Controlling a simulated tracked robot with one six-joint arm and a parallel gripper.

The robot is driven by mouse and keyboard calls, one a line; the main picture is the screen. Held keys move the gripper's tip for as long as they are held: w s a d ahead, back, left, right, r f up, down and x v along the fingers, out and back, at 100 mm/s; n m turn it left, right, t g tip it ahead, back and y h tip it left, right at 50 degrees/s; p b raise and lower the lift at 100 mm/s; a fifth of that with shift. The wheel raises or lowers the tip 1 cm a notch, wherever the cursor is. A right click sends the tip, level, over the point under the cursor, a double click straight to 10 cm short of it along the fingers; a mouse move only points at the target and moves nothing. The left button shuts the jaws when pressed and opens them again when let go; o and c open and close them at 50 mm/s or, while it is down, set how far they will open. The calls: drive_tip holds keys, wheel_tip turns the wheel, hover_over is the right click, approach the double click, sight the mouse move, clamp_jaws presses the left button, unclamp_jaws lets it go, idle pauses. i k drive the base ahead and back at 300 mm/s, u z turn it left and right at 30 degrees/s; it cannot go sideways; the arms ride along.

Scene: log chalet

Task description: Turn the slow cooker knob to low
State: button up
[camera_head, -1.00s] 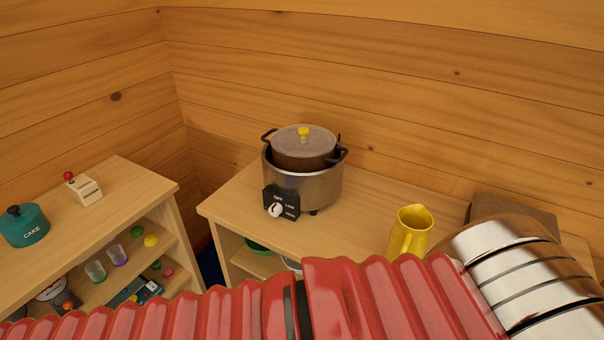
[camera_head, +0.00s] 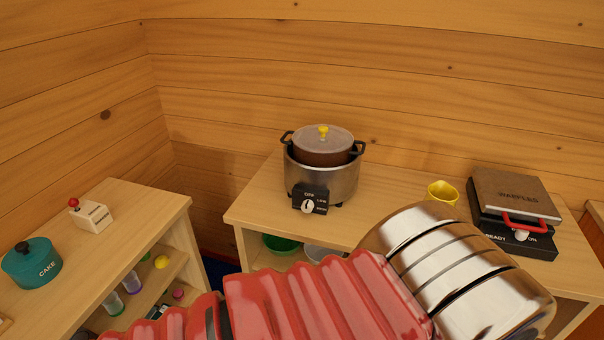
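The slow cooker (camera_head: 321,182) stands on the wooden counter, a metal pot with a brown inner pot, a grey lid and a yellow lid knob. A black control box on its front carries the white knob (camera_head: 307,206) and small labels, among them OFF and LOW. The knob's pointer appears to point up toward OFF, but it is small. My red ribbed arm with its metal section crosses the bottom of the view, in front of the counter. My gripper is not in view.
The waffle maker (camera_head: 514,207) with a red handle and the yellow pitcher (camera_head: 442,192) stand to the right on the counter (camera_head: 262,212). Left is a shelf unit (camera_head: 150,210) with a teal CAKE pot (camera_head: 32,263) and a white box with a red ball (camera_head: 91,214).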

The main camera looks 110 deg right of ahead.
sight(308, 205)
drive_tip(key=u, duration=0.35)
drive_tip(key=i, duration=0.3)
drive_tip(key=z, duration=4.7)
drive_tip(key=i, duration=0.1)
drive_tip(key=u, duration=0.15)
